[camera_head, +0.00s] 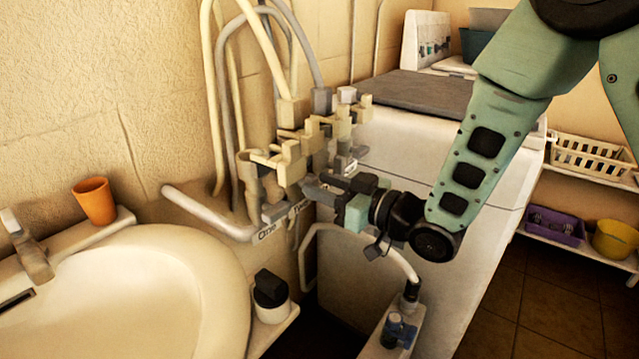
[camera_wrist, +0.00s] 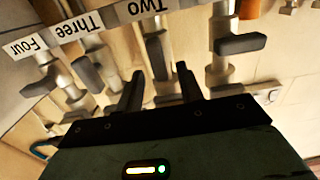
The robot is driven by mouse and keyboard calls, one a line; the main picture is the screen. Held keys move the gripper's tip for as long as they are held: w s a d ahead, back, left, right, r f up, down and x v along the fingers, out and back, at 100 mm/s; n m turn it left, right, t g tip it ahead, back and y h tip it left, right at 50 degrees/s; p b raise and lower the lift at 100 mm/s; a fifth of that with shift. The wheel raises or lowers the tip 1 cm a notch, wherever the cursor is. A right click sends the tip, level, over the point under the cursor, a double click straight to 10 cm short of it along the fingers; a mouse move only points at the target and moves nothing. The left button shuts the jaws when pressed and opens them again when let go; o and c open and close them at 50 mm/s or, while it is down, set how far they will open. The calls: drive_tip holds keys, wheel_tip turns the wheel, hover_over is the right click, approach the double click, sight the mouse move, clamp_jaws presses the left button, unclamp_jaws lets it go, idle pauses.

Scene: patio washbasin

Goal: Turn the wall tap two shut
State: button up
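Wall tap two shows in the wrist view with its dark grey lever (camera_wrist: 157,56) under the "Two" label (camera_wrist: 147,8); this view is upside down. The lever lies in line with its pipe. My gripper (camera_wrist: 160,84) is open, with one dark finger on each side of the lever's end and a visible gap to each. I cannot tell how deep the lever sits between the fingers.
Tap one's lever (camera_wrist: 240,43) sits crosswise close beside tap two. Tap three's lever (camera_wrist: 88,73) and tap four's lever (camera_wrist: 38,88) are on the other side. A washbasin (camera_head: 130,295) with an orange cup (camera_head: 95,200) is left; a white washing machine (camera_head: 400,150) stands behind my arm.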

drive_tip(key=shift+w+a, duration=0.35)
drive_tip(key=shift+a, duration=0.15)
clamp_jaws()
drive_tip(key=shift+m, duration=0.3)
drive_tip(key=shift+w+d+f+m+p, duration=0.2)
drive_tip(key=shift+m+p, duration=0.7)
drive_tip(key=shift+m, duration=1.95)
drive_tip(key=shift+w+d+f+m+p, duration=0.15)
drive_tip(key=shift+m+p, duration=0.75)
drive_tip(key=shift+m, duration=2)
drive_tip(key=shift+w+d+f+m+p, duration=0.2)
drive_tip(key=shift+m+p, duration=0.7)
drive_tip(key=shift+m, duration=1.95)
drive_tip(key=shift+a+f, duration=0.1)
drive_tip(key=shift+f, duration=0.05)
